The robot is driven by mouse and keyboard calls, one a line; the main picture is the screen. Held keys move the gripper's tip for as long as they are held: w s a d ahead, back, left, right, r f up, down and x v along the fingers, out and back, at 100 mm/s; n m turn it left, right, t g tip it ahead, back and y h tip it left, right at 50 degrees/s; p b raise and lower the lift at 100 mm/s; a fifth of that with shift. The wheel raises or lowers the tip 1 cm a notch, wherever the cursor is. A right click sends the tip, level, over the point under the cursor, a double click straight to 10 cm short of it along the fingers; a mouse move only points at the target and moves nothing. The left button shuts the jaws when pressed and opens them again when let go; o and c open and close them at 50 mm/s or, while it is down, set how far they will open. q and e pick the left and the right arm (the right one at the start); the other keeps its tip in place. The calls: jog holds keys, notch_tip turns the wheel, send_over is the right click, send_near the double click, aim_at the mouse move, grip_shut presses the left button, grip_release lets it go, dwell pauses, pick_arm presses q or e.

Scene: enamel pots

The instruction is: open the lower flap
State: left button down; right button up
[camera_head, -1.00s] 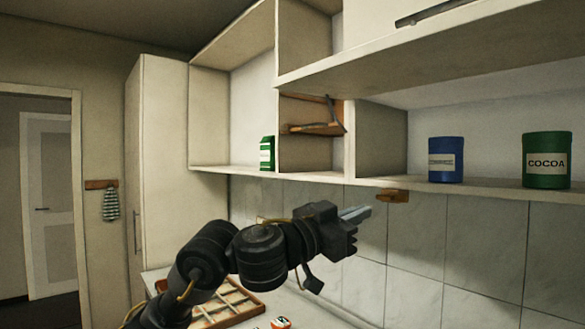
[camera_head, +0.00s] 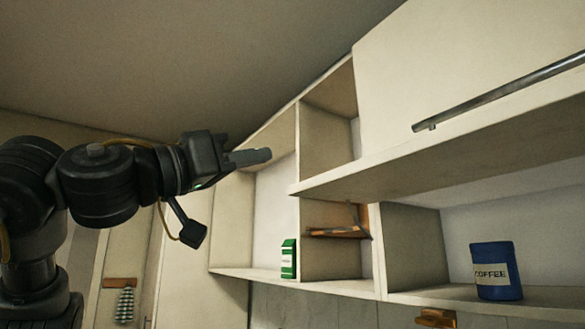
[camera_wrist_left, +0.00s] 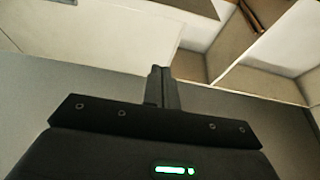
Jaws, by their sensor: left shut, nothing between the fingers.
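A pale flap (camera_head: 455,62) with a long metal bar handle (camera_head: 500,93) along its lower edge fills the upper right of the head view. It is closed, and its right part is cut off by the frame. I cannot tell from this view whether another flap is above it. My left gripper (camera_head: 268,155) is shut and empty, raised in front of the open shelves left of the flap, apart from the handle. In the left wrist view its closed fingers (camera_wrist_left: 160,72) point toward the cabinet. My right gripper is out of view.
Open compartments hold a green-and-white carton (camera_head: 289,259), a small wooden rack (camera_head: 338,232) and a blue coffee tin (camera_head: 496,271). A shelf board (camera_head: 440,165) juts out under the flap. A checked towel (camera_head: 125,305) hangs at the lower left.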

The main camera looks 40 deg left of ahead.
pick_arm(q)
jog(key=r+p+x, duration=0.1)
jog(key=p+x, duration=0.6)
jog(key=x, duration=0.3)
notch_tip(320, 180, down, 5)
jog(key=shift+f+p, duration=0.1)
jog(key=shift+p, duration=0.7)
jog(key=shift+d, duration=0.1)
notch_tip(320, 180, down, 7)
jog(key=w+t+b, duration=0.1)
jog(key=t+b, duration=0.1)
jog(key=b, duration=1.4)
jog(key=shift+f+h, duration=0.2)
jog(key=shift+h, duration=0.2)
jog(key=shift+d, duration=0.15)
